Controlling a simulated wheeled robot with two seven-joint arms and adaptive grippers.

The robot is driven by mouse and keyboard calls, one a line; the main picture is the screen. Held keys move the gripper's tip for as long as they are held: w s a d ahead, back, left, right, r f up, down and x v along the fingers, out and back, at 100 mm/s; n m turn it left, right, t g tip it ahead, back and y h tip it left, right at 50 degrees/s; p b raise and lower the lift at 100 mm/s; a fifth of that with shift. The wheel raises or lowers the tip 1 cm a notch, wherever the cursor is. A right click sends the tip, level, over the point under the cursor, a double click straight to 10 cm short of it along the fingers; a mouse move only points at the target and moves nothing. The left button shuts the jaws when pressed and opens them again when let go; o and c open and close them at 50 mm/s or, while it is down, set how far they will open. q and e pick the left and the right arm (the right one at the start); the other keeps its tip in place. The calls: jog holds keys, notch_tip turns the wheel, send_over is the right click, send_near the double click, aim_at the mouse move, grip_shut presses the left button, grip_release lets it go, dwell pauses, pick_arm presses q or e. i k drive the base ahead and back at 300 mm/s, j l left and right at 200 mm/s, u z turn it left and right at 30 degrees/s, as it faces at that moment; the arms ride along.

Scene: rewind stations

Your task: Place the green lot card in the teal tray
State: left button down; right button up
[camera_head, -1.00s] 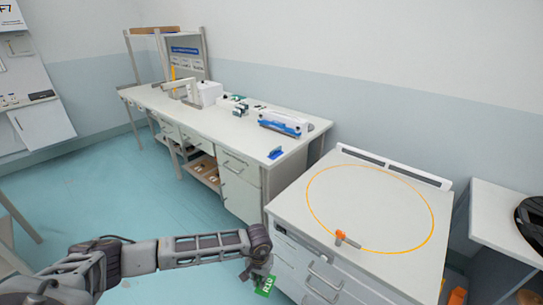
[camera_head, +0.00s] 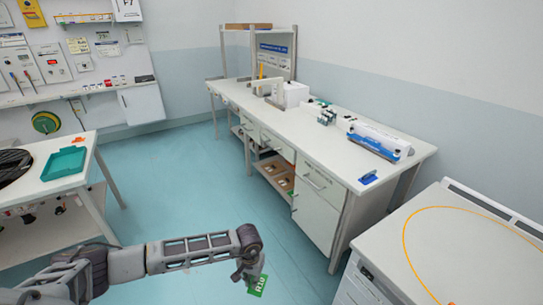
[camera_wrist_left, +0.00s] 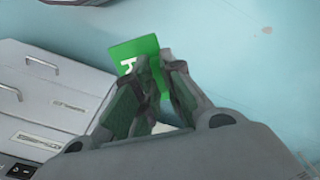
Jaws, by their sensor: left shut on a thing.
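The green lot card (camera_head: 258,285) with white lettering is held in my left gripper (camera_head: 244,275), low over the floor in the head view. In the left wrist view, the fingers of the left gripper (camera_wrist_left: 157,62) are shut on the green card (camera_wrist_left: 133,52), which sticks out beyond the fingertips. The teal tray (camera_head: 64,163) lies on a white table at the left of the head view, far from the gripper. It looks empty. My right gripper is not in view.
The white table (camera_head: 90,150) also bears a black reel (camera_head: 12,165) beside the tray. A long workbench (camera_head: 330,150) with devices stands at the back. A white cabinet with an orange ring (camera_head: 405,235) is at the right. Open blue floor (camera_head: 185,190) lies between them.

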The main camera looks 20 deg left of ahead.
aim_at(67, 164)
jog(key=i+j+u, duration=0.2)
jog(key=u, duration=0.2)
jog(key=i+j+u, duration=0.2)
jog(key=u, duration=0.15)
jog(key=i+j+u, duration=0.15)
jog(key=i+u, duration=0.15)
jog(key=i+j+u, duration=0.1)
jog(key=i+u, duration=0.2)
jog(key=i+l+u, duration=0.25)
jog(key=i, duration=1.15)
jog(key=i+u, duration=0.25)
jog(key=i, duration=0.15)
jog(key=i+l+u, duration=0.55)
jog(key=i, duration=0.25)
jog(key=j, duration=0.1)
